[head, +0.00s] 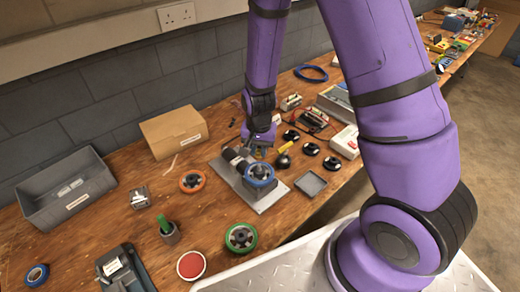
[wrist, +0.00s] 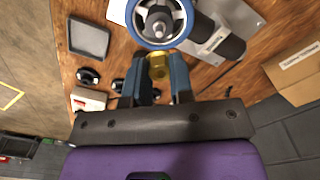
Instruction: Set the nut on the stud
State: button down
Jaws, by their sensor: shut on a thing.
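A brass-coloured nut (wrist: 158,67) is between the blue fingertips of my gripper (wrist: 160,75), which is shut on it. The stud (wrist: 159,23) is a grey threaded end at the centre of a blue-rimmed handwheel (wrist: 134,33). The nut is apart from the stud, just beside the wheel's rim in the wrist view. In the head view the blue handwheel (head: 259,183) sits on a unit with a metal base plate (head: 270,201), and my gripper (head: 259,152) is just behind and above it. The nut is too small to make out surely there.
An orange ring wheel (head: 192,181) and a green one (head: 241,238) lie on the wooden bench. A small grey tray (head: 311,184) and several black knobs (head: 311,149) lie right of the unit. A cardboard box (head: 174,132) and grey bin (head: 65,190) stand left.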

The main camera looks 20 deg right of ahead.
jog(key=shift+f, duration=2)
jog(key=shift+f, duration=1.4)
jog(key=c, duration=0.9)
grip_release()
notch_tip(320, 180, up, 11)
jog(key=shift+f, duration=0.1)
